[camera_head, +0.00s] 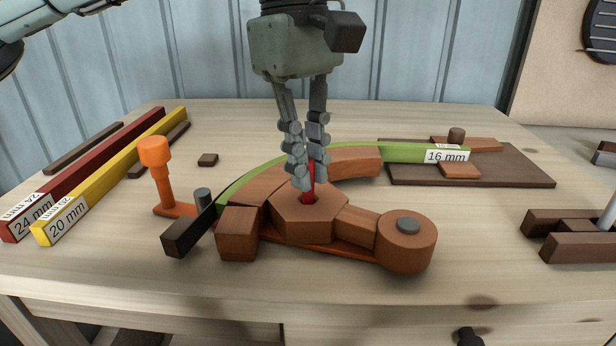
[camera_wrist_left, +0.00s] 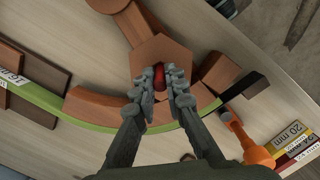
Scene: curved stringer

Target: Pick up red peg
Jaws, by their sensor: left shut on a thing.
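The red peg (camera_head: 309,186) stands upright at the hole of the brown hexagonal block (camera_head: 318,222) in the middle of the table. Its lower part is hidden, and I cannot tell whether it is still in the hole. My left gripper (camera_head: 306,180) comes down from above and is shut on the peg. In the left wrist view the peg (camera_wrist_left: 158,82) shows red between the two fingertips (camera_wrist_left: 160,92), over the hexagonal block (camera_wrist_left: 160,58). My right gripper is not in view.
A green strip (camera_head: 400,152) labelled 16 mm curves behind the curved wooden form (camera_head: 345,163). An orange peg-like handle (camera_head: 156,165) stands at the left. A yellow bar (camera_head: 110,175) and a red bar (camera_head: 75,180) lie farther left. Dark brackets (camera_head: 575,245) sit at the right.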

